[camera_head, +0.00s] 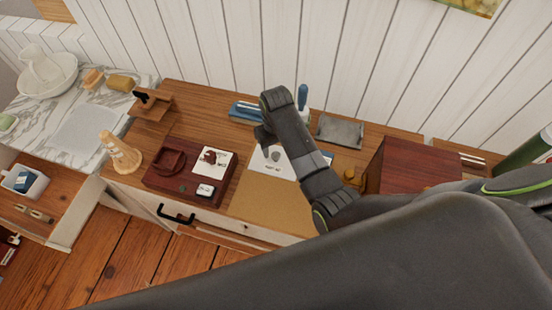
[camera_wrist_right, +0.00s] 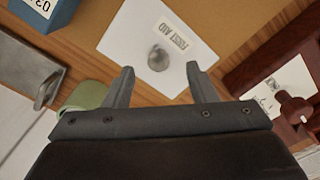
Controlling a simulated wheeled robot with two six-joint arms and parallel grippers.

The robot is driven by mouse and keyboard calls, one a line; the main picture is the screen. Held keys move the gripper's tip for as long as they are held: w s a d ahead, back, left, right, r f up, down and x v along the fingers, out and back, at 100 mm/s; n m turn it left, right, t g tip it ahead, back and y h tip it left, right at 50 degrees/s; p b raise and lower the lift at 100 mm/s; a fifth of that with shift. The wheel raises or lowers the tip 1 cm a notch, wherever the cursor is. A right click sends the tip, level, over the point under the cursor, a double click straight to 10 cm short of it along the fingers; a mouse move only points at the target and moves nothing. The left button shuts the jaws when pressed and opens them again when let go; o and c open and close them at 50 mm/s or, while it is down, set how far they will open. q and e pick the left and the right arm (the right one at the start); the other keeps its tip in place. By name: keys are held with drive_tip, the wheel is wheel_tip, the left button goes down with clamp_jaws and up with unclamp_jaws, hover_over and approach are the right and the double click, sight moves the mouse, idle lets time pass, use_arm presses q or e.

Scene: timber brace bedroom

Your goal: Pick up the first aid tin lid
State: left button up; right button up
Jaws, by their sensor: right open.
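The first aid tin lid (camera_head: 266,165) is a flat white plate with a round grey knob and a "FIRST AID" label. It lies on the wooden dresser top, at the back edge of a tan mat, and is partly hidden by my right arm in the head view. It also shows in the right wrist view (camera_wrist_right: 138,32), top centre. My right gripper (camera_head: 264,136) is open and empty. In the wrist view its fingertips (camera_wrist_right: 160,68) stand apart, either side of the lid's near corner, with the knob just beyond. My left gripper is not in view.
A dark red tray (camera_head: 160,183) with small items stands left of the tan mat (camera_head: 265,200). A grey metal piece (camera_head: 339,131) and a dark red box (camera_head: 398,165) are to the right. A blue tray (camera_head: 246,110) lies behind, near the white plank wall.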

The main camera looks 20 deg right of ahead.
sight(276, 155)
drive_tip(key=shift+w+f+p, duration=0.15)
drive_tip(key=shift+f+p, duration=0.1)
drive_tip(key=shift+f, duration=1.2)
drive_tip(key=shift+w+f+p, duration=0.1)
drive_tip(key=shift+f+p, duration=0.1)
drive_tip(key=shift+f, duration=1.25)
clamp_jaws()
drive_tip(key=shift+r, duration=0.15)
